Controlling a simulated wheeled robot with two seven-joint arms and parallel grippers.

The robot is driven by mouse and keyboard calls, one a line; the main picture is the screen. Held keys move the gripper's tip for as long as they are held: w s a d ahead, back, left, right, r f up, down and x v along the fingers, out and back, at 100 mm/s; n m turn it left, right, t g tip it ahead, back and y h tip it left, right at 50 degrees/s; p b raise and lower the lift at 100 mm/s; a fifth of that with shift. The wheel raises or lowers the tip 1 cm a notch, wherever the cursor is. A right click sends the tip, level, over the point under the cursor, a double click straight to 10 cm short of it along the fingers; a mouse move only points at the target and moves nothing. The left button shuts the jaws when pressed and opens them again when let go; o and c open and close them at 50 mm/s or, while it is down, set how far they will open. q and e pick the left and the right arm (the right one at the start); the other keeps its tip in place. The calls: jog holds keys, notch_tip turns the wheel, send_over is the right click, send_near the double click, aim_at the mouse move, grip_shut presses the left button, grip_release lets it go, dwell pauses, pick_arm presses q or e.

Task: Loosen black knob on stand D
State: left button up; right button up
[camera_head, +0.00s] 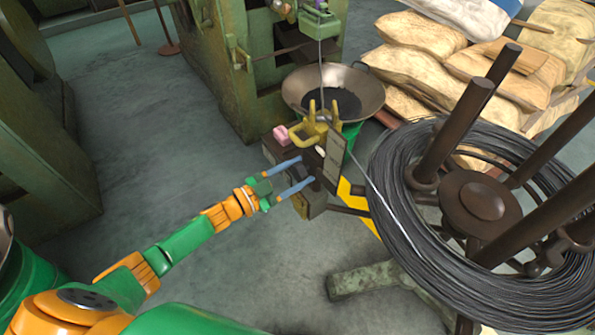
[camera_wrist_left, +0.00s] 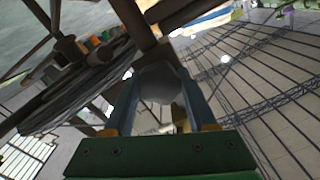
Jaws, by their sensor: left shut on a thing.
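My left gripper (camera_head: 304,170) reaches in from the lower left with its two blue fingers on either side of a black knob (camera_head: 297,172). The knob sits on the side of a dark stand (camera_head: 312,205) with a yellow bracket (camera_head: 309,129) on top. No letter on the stand can be read. In the left wrist view the knob (camera_wrist_left: 160,83) shows as a round dark grey shape between the fingers of the left gripper (camera_wrist_left: 162,98), which is shut on it. The knob's far side is hidden. My right gripper is out of view.
A large coil of dark wire (camera_head: 395,230) on a brown spool stands close on the right. A wire runs from it past the stand. A wide metal bowl (camera_head: 365,90) and a green machine (camera_head: 232,75) are behind. The floor (camera_head: 150,110) at left is mostly clear.

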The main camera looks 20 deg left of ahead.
pick_arm(q)
jog(key=o, duration=1.1)
jog(key=p+v, duration=0.1)
jog(key=v, duration=0.6)
